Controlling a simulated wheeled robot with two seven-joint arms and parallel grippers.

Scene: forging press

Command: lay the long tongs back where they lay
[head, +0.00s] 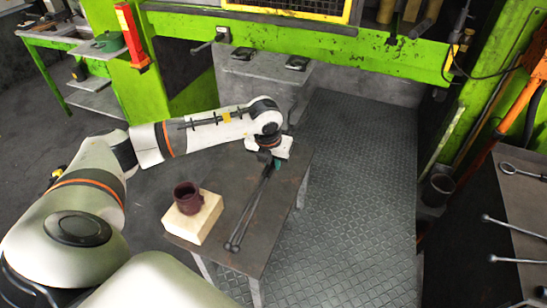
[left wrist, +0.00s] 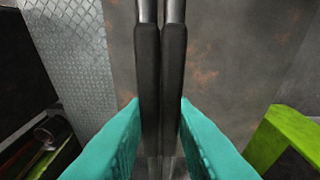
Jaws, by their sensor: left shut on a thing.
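The long tongs (head: 250,207) are dark, with two thin arms ending in small knobs toward the front edge of a dark metal table (head: 215,252). My left gripper (head: 276,164) is at their far end, over the back part of the table. In the left wrist view the teal fingers (left wrist: 160,110) are shut on the two black grips of the tongs (left wrist: 160,60), one finger on each side. I cannot tell whether the tongs touch the tabletop or hang just above it. My right gripper is not in view.
A dark red mug (head: 187,197) stands on a pale wooden block (head: 193,218) left of the tongs. The green press frame (head: 300,35) stands behind the table. A dark bench with several metal tools (head: 515,222) is at the right. The tread-plate floor (head: 350,200) between is clear.

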